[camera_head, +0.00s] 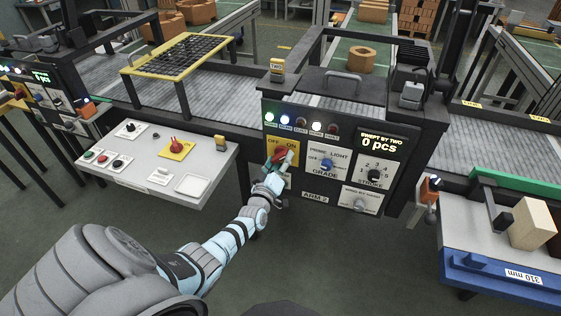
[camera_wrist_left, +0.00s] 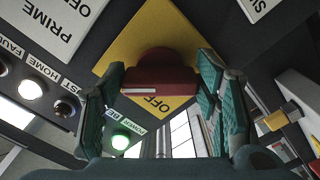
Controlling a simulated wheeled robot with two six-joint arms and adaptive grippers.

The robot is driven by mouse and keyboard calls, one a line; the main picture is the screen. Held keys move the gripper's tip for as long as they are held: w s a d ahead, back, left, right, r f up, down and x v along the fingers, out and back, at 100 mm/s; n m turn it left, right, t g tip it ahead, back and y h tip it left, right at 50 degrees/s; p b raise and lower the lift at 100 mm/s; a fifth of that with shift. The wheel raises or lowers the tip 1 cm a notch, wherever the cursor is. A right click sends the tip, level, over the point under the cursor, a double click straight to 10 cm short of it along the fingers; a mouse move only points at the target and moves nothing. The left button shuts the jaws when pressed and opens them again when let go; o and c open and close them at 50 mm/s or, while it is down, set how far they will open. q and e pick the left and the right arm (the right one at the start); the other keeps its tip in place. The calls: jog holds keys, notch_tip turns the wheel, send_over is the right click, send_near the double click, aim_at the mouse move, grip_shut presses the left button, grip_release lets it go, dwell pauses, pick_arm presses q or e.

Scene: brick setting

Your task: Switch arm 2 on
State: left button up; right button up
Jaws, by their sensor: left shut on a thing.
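The ARM 2 panel (camera_head: 318,165) stands at the centre of the head view. Its red rotary switch (camera_head: 277,158) sits on a yellow plate with OFF at upper left and ON at upper right. My left gripper (camera_head: 279,162) is shut on the red switch. In the left wrist view the red switch (camera_wrist_left: 158,74) lies between the two green-padded fingers, with the OFF label beside it and a short white mark on its face. ON is hidden there. My right gripper is not in view.
The panel also carries a blue knob (camera_head: 326,165), a black knob (camera_head: 374,175), a grey knob (camera_head: 360,204), a row of lamps, some lit, and a display (camera_head: 380,143) reading 0 pcs. A grey console (camera_head: 150,165) with another red switch (camera_head: 176,143) stands left.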

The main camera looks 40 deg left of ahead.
pick_arm(q)
jog(key=o, duration=1.1)
jog(key=shift+o, duration=0.2)
jog(key=v, duration=1.2)
jog(key=shift+d+f, duration=0.1)
